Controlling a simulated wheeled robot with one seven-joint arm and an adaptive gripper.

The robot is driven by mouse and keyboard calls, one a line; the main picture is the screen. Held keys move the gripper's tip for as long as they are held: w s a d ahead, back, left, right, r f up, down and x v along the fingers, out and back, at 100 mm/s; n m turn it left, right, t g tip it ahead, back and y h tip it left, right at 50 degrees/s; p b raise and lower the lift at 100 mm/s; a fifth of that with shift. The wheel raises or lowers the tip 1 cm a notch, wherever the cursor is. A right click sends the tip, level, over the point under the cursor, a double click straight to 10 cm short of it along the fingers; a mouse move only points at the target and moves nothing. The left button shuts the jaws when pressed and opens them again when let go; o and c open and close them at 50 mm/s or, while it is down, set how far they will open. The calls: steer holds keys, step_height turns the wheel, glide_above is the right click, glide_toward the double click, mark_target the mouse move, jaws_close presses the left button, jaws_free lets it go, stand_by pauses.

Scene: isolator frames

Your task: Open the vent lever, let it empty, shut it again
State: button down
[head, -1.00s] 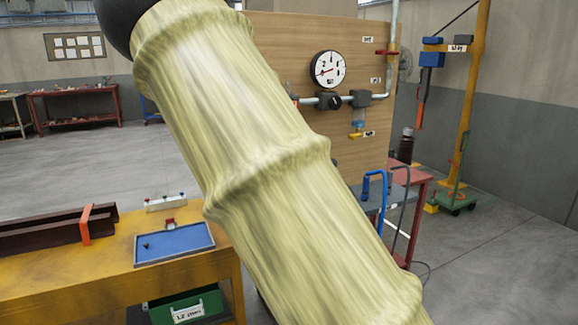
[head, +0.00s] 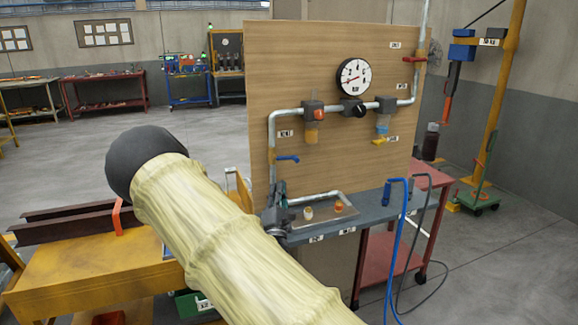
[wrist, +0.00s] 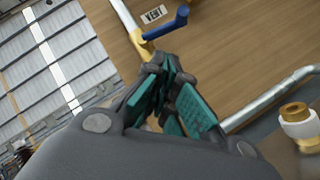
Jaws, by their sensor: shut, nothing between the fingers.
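The vent lever is a blue handle (head: 288,158) on the lower left of the pipe on the wooden panel. In the wrist view the blue lever (wrist: 180,22) sits on a brass-coloured valve, beside a VENT label (wrist: 152,14). It sticks out sideways from the pipe. My gripper (head: 281,187) is below the lever, in front of the panel. In the wrist view its teal-padded fingers (wrist: 170,68) are shut and empty, apart from the lever. The round pressure gauge (head: 354,77) is high on the panel; its reading is too small to tell.
A shallow tray (head: 328,217) with small fittings lies on the grey bench right of my gripper. Blue hose (head: 400,230) hangs at the bench's right end. A yellow table (head: 90,275) stands left.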

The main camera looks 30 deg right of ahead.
step_height(320, 180, down, 5)
steer(key=s+a+m+g+h+p, duration=0.1)
steer(key=s+a+g+h, duration=0.1)
steer(key=h, duration=0.2)
steer(key=p, duration=0.5)
glide_toward(287, 159)
steer(key=w+d, duration=0.4)
steer(key=shift+w+d+r, duration=0.1)
steer(key=shift+d+r, duration=0.5)
steer(key=shift+r, duration=0.25)
